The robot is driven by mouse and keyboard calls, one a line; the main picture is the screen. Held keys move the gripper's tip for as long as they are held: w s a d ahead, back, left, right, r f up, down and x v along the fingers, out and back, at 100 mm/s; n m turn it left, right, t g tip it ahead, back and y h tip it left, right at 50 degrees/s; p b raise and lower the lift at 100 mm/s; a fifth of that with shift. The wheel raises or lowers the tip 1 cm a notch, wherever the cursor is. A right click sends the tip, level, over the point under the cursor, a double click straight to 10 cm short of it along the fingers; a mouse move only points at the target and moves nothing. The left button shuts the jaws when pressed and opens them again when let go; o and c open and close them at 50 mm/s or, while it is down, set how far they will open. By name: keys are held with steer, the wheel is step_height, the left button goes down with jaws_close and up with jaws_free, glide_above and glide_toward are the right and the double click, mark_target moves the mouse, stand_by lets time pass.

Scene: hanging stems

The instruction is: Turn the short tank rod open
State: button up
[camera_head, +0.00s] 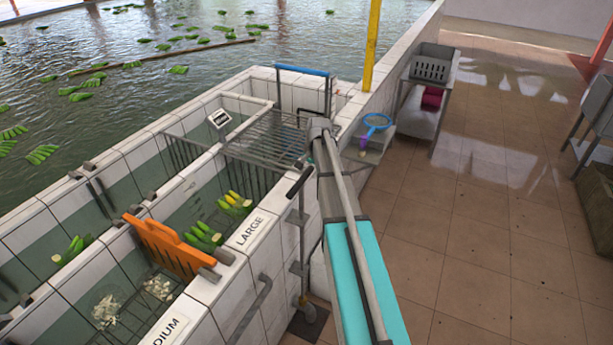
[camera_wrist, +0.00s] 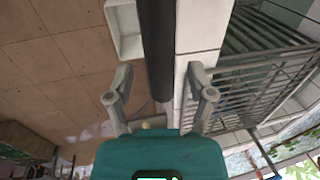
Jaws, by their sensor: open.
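In the wrist view, a dark rod (camera_wrist: 158,45) runs down the picture along the white tiled wall. My gripper (camera_wrist: 160,74) is open, with one finger on each side of the rod in the picture. I cannot tell how far the rod lies below the fingers, and its lower end is hidden. In the head view, a rod with a black handle (camera_head: 300,182) stands at the outer wall by the tank marked LARGE (camera_head: 250,229). A small sign (camera_head: 220,118) stands at the tank behind; its word is too small to read. My fingers cannot be made out there.
A barred metal rack (camera_head: 268,138) lies beside the wall, right of the fingers in the wrist view (camera_wrist: 262,78). The tiled floor (camera_head: 480,210) at right is clear.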

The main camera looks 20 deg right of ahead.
steer(key=shift+f, duration=0.15)
jaws_close()
steer(key=shift+a, duration=0.25)
stand_by(0.4)
